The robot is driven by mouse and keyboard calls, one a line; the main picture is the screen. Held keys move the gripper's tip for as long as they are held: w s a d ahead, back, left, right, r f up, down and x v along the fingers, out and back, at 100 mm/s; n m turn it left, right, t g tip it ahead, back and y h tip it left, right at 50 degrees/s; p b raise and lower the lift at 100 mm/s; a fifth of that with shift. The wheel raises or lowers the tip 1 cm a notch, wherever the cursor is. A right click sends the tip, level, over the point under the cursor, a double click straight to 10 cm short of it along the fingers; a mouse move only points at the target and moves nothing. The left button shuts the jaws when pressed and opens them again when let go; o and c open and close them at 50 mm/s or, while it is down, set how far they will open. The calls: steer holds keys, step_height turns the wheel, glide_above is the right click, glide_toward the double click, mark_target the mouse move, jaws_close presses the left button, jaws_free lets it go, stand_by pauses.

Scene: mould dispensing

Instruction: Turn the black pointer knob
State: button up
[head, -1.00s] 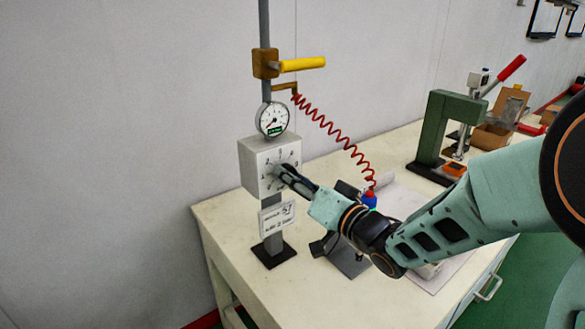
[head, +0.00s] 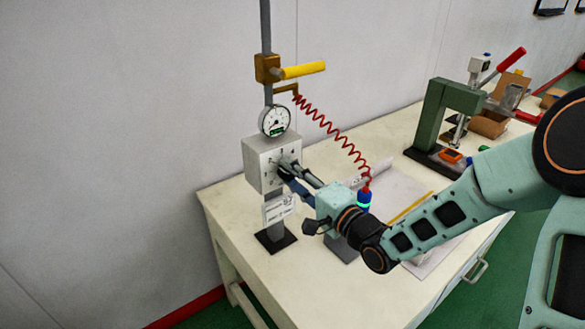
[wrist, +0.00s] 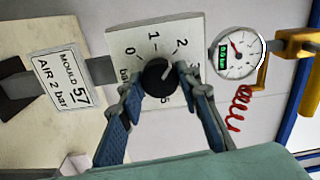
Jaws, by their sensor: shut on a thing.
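The black pointer knob (wrist: 157,77) sits on the face of a light grey regulator box (head: 262,172). In the wrist view its white pointer line slants to the upper right, towards the 2 on the printed scale. My gripper (wrist: 158,80) is shut on the knob, with one finger on each side. In the head view my gripper (head: 286,170) reaches the box front from the right, and its fingers hide the knob. The round gauge (wrist: 238,54) has a red needle and a green display, too small to read surely. A sign (wrist: 58,77) says MOULD 57, AIR 2 bar.
A yellow handle (head: 303,70) and a red coiled hose (head: 333,131) are above and right of the box. The hose ends at a blue nozzle (head: 364,199). A green press (head: 433,120) stands further right on the table (head: 330,290).

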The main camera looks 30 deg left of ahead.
steer(key=shift+m+p, duration=0.4)
steer(key=shift+m, duration=0.2)
steer(key=o, duration=1.2)
steer(key=shift+c, duration=0.2)
steer(key=shift+d, duration=0.1)
steer(key=v, duration=1.2)
